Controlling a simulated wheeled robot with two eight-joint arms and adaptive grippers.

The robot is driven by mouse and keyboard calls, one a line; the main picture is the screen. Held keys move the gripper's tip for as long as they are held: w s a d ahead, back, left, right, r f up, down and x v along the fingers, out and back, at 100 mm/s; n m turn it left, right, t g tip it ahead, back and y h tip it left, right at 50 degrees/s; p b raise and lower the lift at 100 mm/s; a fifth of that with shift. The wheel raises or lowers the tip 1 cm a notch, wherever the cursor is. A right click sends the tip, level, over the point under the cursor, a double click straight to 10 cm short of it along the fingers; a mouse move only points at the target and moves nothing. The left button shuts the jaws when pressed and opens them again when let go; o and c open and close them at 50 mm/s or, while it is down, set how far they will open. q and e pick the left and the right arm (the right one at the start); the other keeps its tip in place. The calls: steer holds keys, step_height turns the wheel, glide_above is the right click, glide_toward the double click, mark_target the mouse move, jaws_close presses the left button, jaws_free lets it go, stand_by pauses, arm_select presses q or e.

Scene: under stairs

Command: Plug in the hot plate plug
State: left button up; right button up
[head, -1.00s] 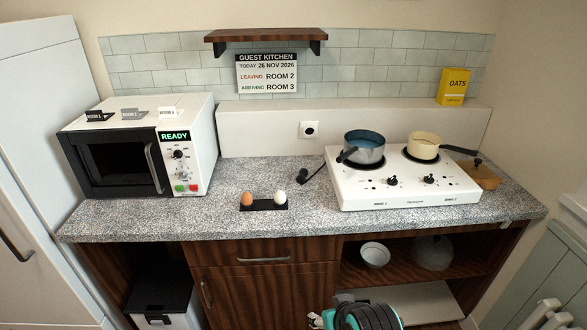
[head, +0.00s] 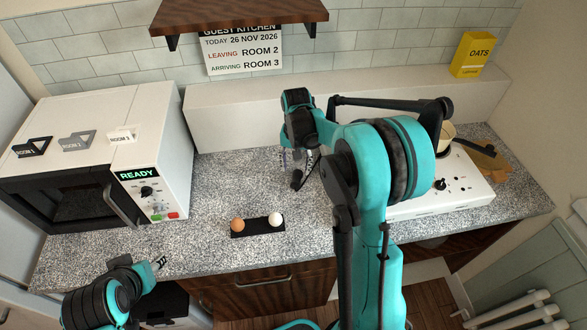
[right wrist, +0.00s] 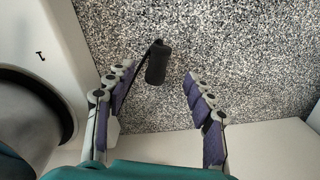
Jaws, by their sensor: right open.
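The black plug (head: 297,181) lies on the speckled counter left of the white hot plate (head: 442,205). In the right wrist view the plug (right wrist: 156,62) is between the open fingers of my right gripper (right wrist: 160,76), nearer the left one, and I cannot tell whether it touches. Its cord runs behind the left finger. My right gripper (head: 292,160) is low over the counter at the plug. The wall socket is hidden behind my right arm. My left gripper (head: 160,263) is at the counter's front edge, far from the plug; its opening is unclear.
A black tray (head: 257,236) with a brown egg (head: 237,225) and a white egg (head: 276,219) lies in front of the plug. The microwave (head: 150,140) stands at left. Counter between microwave and plug is clear.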

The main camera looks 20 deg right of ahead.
mark_target(296, 180)
step_height(296, 180, down, 8)
steer(key=shift+w+d+r+b, duration=0.1)
steer(key=shift+w+b, duration=0.05)
steer(key=shift+b, duration=0.95)
steer(key=shift+r, duration=0.1)
jaws_close()
